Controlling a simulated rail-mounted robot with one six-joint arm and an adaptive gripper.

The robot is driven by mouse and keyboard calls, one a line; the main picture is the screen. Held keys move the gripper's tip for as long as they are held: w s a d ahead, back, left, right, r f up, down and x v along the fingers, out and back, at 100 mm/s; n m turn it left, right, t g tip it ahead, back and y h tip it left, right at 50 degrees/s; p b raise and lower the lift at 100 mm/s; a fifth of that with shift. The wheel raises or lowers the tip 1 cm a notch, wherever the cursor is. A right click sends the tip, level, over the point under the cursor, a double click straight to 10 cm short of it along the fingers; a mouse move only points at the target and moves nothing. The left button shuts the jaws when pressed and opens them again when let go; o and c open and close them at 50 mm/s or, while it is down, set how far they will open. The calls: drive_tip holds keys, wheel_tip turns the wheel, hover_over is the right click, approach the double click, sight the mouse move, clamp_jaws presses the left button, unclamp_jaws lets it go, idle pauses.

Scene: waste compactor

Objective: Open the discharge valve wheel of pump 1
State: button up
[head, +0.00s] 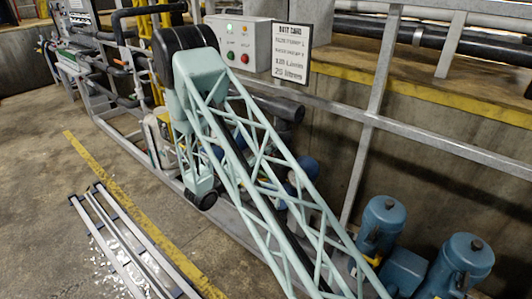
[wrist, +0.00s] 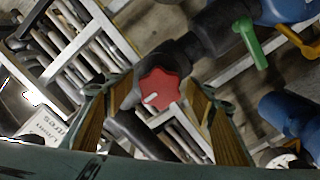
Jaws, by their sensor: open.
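In the wrist view a red lobed wheel (wrist: 158,88) with a white mark sits on a dark pipe fitting. My gripper (wrist: 150,95) is open, with one wood-coloured finger to the left of the wheel and one to the right. The wheel appears between the fingertips with gaps on both sides. I cannot tell its depth relative to the fingertips, and no label shows which pump it belongs to. In the head view my pale green lattice arm hides the wheel and the gripper's fingers.
A green lever handle (wrist: 250,42) and blue equipment (wrist: 285,10) lie close to the wheel. In the head view, blue pumps (head: 380,225) stand at lower right. A control box (head: 240,43) and a duty card (head: 290,52) hang behind my arm. Metal rails (head: 130,240) lie on the floor.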

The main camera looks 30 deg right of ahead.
drive_tip(key=shift+c, duration=0.4)
drive_tip(key=c, duration=0.8)
